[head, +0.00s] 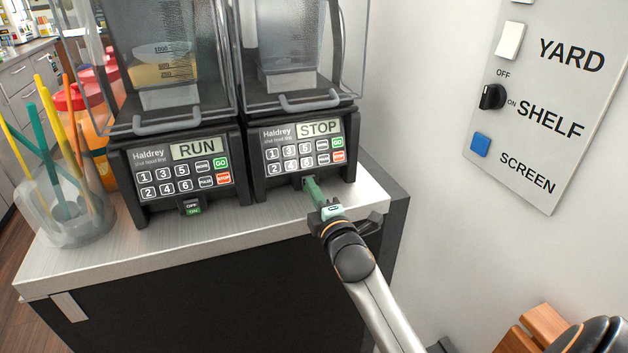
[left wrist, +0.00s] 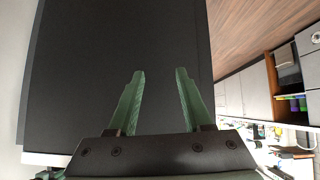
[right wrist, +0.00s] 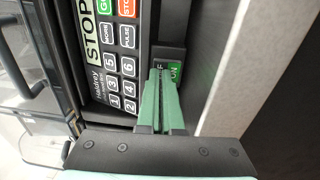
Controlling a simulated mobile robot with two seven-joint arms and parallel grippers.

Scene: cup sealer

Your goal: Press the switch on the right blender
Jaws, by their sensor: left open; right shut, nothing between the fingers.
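The right blender (head: 306,150) stands on the counter, its display (head: 319,128) reading STOP. Its rocker switch sits low on the front, below the keypad. The fingers cover most of it in the head view. My left gripper (left wrist: 160,72) is open and empty, facing a dark panel.
The left blender (head: 183,170) stands beside it, with display RUN and its own switch (head: 191,207). A clear container with colored sticks (head: 65,215) is at the counter's left. A wall panel (head: 545,100) with switches is at right. The counter front (head: 200,245) is clear.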

